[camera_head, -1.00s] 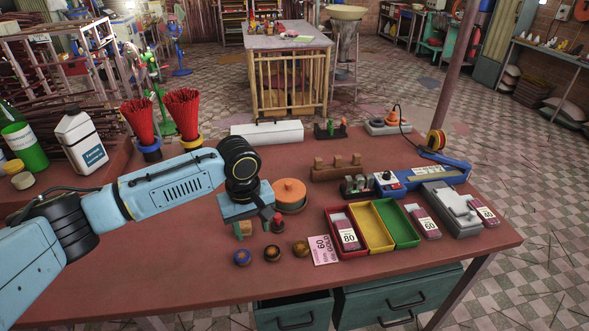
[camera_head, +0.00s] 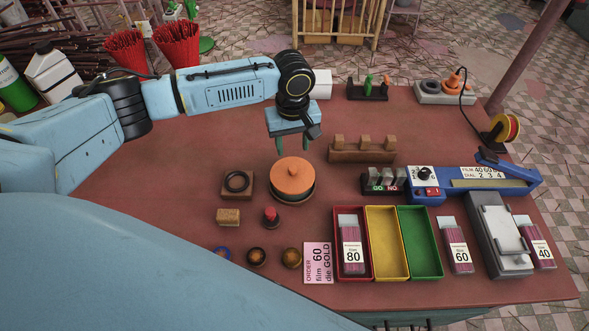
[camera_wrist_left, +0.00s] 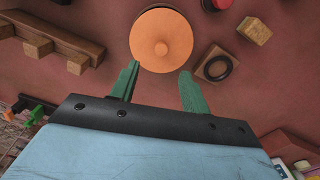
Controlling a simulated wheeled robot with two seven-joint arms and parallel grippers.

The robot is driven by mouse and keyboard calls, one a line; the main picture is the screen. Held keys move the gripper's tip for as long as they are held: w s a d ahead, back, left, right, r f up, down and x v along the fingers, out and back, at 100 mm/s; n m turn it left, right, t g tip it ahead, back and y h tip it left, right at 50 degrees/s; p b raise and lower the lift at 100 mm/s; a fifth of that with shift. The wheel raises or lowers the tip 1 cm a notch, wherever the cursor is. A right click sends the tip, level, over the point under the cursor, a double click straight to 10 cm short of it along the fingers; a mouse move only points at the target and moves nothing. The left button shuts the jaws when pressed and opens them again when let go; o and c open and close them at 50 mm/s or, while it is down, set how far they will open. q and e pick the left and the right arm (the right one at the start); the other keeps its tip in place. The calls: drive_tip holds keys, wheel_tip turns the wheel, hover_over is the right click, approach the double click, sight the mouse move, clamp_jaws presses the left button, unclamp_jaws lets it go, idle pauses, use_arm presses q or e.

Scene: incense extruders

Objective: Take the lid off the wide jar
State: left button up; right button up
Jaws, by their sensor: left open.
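The wide jar (camera_head: 309,196) stands on the red-brown table, mostly covered by its round orange lid (camera_head: 291,176) with a small knob in the middle. The lid sits on the jar; only a dark rim of the jar shows below it. In the left wrist view the lid (camera_wrist_left: 161,40) is just beyond the fingertips. My left gripper (camera_head: 293,146) is open and empty, above the table behind the jar. Its two green fingers (camera_wrist_left: 157,80) are spread apart in the left wrist view. My right gripper is not seen.
Red, yellow and green trays (camera_head: 387,272) are in front right.

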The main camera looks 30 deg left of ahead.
sight(292, 168)
use_arm(q)
wheel_tip(292, 168, down, 3)
drive_tip(key=shift+r, duration=0.1)
drive_tip(key=shift+f, duration=0.95)
drive_tip(key=f, duration=0.3)
drive_tip(key=shift+s+f, duration=0.25)
drive_tip(key=shift+f, duration=0.3)
clamp_jaws()
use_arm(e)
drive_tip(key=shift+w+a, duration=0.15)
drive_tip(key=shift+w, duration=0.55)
